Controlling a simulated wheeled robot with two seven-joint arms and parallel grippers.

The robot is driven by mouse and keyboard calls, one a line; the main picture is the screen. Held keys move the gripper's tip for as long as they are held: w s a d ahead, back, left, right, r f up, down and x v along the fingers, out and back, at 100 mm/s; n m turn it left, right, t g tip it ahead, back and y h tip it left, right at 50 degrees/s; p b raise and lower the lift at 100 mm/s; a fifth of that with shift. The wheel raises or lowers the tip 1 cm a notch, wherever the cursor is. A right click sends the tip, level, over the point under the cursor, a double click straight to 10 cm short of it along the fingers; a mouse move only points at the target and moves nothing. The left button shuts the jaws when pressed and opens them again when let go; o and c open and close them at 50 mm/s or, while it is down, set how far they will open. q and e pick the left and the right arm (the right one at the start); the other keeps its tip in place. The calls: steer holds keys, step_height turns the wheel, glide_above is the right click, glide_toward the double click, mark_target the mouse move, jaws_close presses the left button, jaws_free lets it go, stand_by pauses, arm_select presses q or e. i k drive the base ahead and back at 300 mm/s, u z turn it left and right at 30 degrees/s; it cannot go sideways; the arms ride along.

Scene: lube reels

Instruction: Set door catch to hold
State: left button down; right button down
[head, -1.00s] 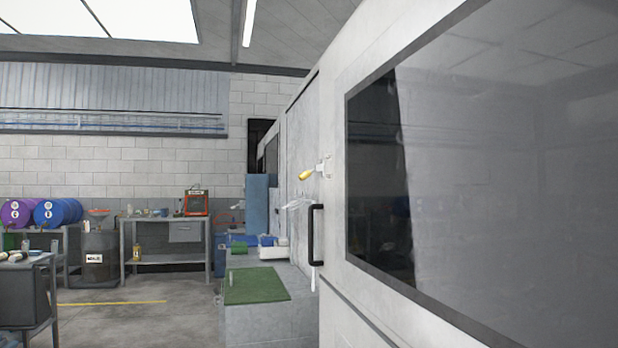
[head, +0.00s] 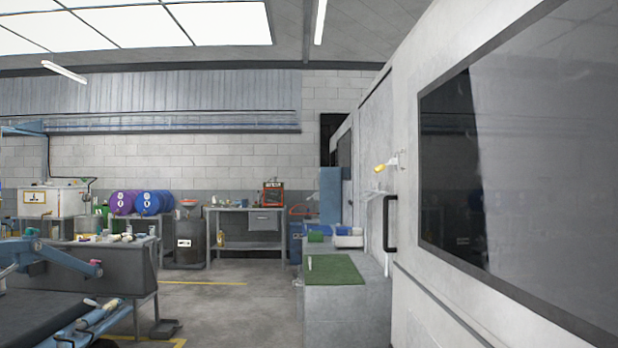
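A small catch with a yellow grip (head: 380,167) and a pale bracket (head: 396,161) sticks out from the light grey wall or door face right of centre. I take it to be the door catch; it is too small to read its setting. Below it are a black vertical pull handle (head: 390,222) and a pale, thin fitting (head: 376,195). A large dark glass panel (head: 530,170) fills the right side of that face. Neither of my grippers can be made out in the head view.
A grey block with a green mat (head: 335,269) stands below the catch. A workbench (head: 245,210), a dark drum (head: 188,243) and purple and blue barrels (head: 136,202) line the back. A dark bench (head: 110,262) and blue equipment (head: 62,256) stand left. Open floor (head: 235,310) lies between.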

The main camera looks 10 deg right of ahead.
mark_target(380, 168)
steer(key=u, duration=0.1)
steer(key=k, duration=0.2)
steer(key=u, duration=0.35)
steer(key=i, duration=2.2)
steer(key=z, duration=1.6)
steer(key=i, duration=1.25)
steer(key=z, duration=1.25)
